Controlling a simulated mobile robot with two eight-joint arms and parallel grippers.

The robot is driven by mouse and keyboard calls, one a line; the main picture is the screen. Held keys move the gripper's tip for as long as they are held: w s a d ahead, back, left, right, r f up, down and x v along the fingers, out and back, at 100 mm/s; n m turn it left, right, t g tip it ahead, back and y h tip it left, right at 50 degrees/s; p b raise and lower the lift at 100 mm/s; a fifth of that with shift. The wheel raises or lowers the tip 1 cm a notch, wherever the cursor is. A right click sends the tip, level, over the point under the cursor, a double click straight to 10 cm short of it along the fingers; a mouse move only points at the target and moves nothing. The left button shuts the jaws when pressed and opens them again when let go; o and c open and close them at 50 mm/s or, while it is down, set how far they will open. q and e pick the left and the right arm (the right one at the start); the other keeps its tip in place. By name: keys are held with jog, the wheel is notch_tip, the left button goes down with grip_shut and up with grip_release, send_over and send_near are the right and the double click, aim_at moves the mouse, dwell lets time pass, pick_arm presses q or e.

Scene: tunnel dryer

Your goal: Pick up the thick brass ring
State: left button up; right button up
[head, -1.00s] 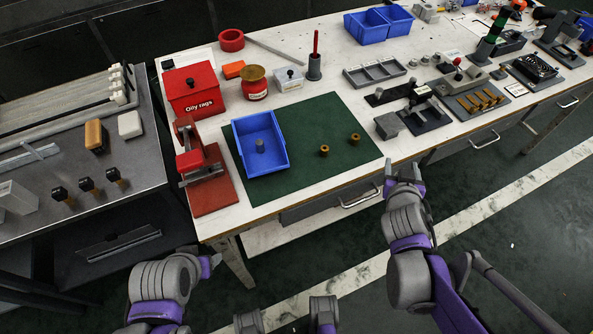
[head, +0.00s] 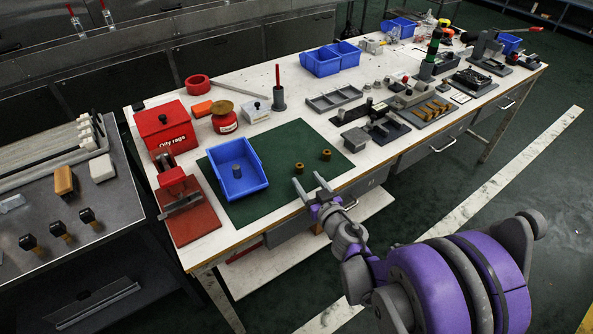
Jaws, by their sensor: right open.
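Two small brass rings stand apart on the green mat (head: 265,203), a nearer left one (head: 299,169) and a farther right one (head: 326,155). They look much alike at this size, and I cannot tell which is the thick one. My right gripper (head: 309,181) is open and empty at the mat's front edge. Its fingers point toward the rings, with the left ring just beyond the fingertips in the picture. I cannot tell its height above the mat. My left gripper is out of view.
A blue tray (head: 254,184) holding a grey cylinder (head: 237,171) stands left of the rings. A red clamp-like device (head: 190,218) is farther left. Grey fixtures (head: 356,139) stand to the right. The mat around the rings is clear.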

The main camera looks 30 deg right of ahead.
aim_at(301, 170)
jog(key=x, duration=0.6)
jog(key=shift+w+d+r, duration=0.1)
jog(key=shift+w+d, duration=0.05)
jog(key=shift+w, duration=0.2)
jog(key=shift+s, duration=0.1)
grip_shut()
